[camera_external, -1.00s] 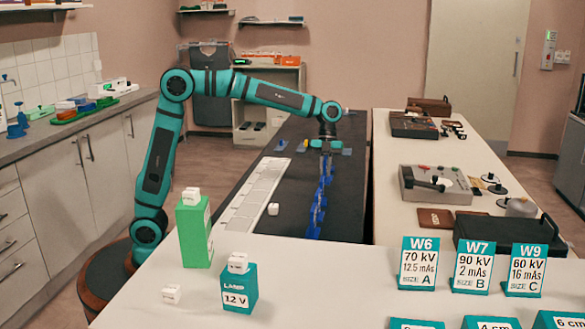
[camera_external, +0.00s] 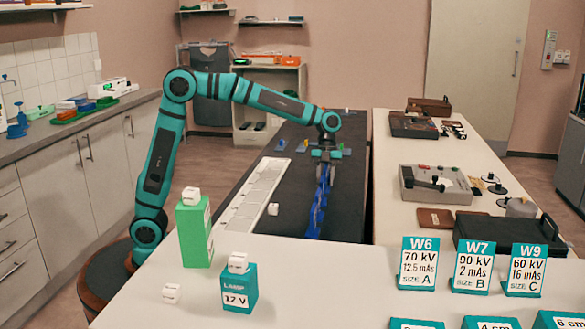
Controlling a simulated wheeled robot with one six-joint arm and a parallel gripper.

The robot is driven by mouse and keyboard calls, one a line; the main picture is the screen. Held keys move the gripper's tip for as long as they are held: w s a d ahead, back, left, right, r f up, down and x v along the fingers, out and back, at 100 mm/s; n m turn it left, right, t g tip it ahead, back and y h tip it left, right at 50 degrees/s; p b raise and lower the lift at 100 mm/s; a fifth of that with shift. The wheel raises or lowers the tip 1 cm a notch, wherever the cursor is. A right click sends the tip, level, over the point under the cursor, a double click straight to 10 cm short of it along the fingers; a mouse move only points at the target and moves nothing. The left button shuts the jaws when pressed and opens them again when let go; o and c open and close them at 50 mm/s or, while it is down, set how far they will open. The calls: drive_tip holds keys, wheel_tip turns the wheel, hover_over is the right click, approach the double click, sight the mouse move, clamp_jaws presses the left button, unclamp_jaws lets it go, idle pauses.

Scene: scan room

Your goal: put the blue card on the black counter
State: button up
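The black counter (camera_external: 347,200) is the long dark top in the middle. My gripper (camera_external: 324,160) points down over it, at the far end of a long blue rack-like piece (camera_external: 317,210). I cannot tell whether the gripper touches this piece or holds anything; its fingers are too small to read. I cannot tell for sure which blue thing is the blue card.
A white slotted strip (camera_external: 255,195) runs along the counter's left side, with a small white block (camera_external: 273,209) beside it. A green box (camera_external: 195,232) and a teal lamp box (camera_external: 238,287) stand on the front white table. A grey device (camera_external: 435,185) sits on the right bench.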

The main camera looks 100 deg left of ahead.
drive_tip(key=v, duration=1.2)
drive_tip(key=shift+s+r, duration=0.1)
drive_tip(key=shift+r, duration=0.1)
drive_tip(key=s+d+r+n+t+y, duration=0.2)
drive_tip(key=s+d+r+n+t, duration=0.3)
drive_tip(key=s, duration=0.3)
drive_tip(key=s+d+r+n+t+y, duration=0.2)
drive_tip(key=s+d+r+n+t, duration=0.15)
drive_tip(key=s+d+r, duration=0.3)
drive_tip(key=s+d+r+n+t, duration=0.1)
drive_tip(key=s+d+n+t, duration=0.1)
drive_tip(key=s, duration=0.5)
drive_tip(key=s+d+r+n+t, duration=0.1)
drive_tip(key=s+n+t, duration=0.3)
drive_tip(key=s, duration=0.4)
drive_tip(key=s+d+r+n+t, duration=0.1)
drive_tip(key=s+d+n+t, duration=0.2)
drive_tip(key=s, duration=0.4)
drive_tip(key=shift+s+d+r, duration=0.35)
drive_tip(key=shift+s+r, duration=0.05)
